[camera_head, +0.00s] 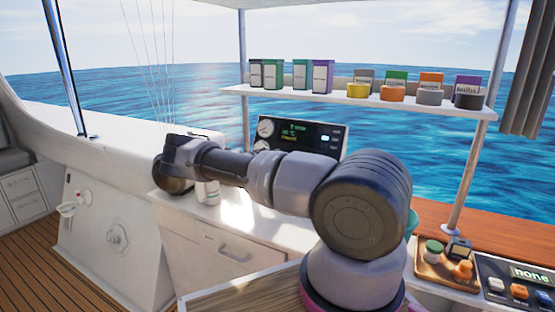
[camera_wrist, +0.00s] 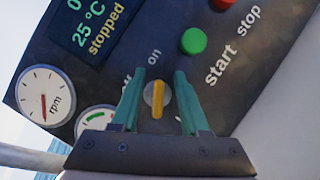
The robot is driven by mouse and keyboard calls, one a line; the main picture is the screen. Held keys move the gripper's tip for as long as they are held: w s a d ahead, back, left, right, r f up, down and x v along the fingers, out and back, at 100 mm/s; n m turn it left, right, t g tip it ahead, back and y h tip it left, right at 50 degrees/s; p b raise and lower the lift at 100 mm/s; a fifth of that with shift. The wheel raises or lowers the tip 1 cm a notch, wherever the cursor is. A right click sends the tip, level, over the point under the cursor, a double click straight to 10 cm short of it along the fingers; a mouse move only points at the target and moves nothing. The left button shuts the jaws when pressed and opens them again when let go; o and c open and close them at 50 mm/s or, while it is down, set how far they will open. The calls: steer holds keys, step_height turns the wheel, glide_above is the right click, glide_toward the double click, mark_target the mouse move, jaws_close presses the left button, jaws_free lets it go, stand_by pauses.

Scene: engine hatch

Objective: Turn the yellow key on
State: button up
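The yellow key (camera_wrist: 157,98) sits on a round grey switch base in the dark instrument panel (camera_wrist: 225,105). In the wrist view its bar stands nearly upright, with its upper end toward the "on" label (camera_wrist: 155,57); the "off" label is partly covered by a finger. My gripper (camera_wrist: 158,74) is open, its two teal fingers on either side of the key, with a visible gap on each side. The panel also shows in the head view (camera_head: 318,136), where my arm hides its lower part and the key.
A green start button (camera_wrist: 194,41) and a red button (camera_wrist: 224,3) lie above and right of the key. The panel's screen (camera_wrist: 98,25) reads "stopped". Gauges (camera_wrist: 45,95) are at left. A shelf (camera_head: 350,97) of boxes and jars hangs above the panel.

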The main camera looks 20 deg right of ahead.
steer(key=v, duration=1)
steer(key=shift+a, duration=0.35)
steer(key=shift+s+r, duration=0.1)
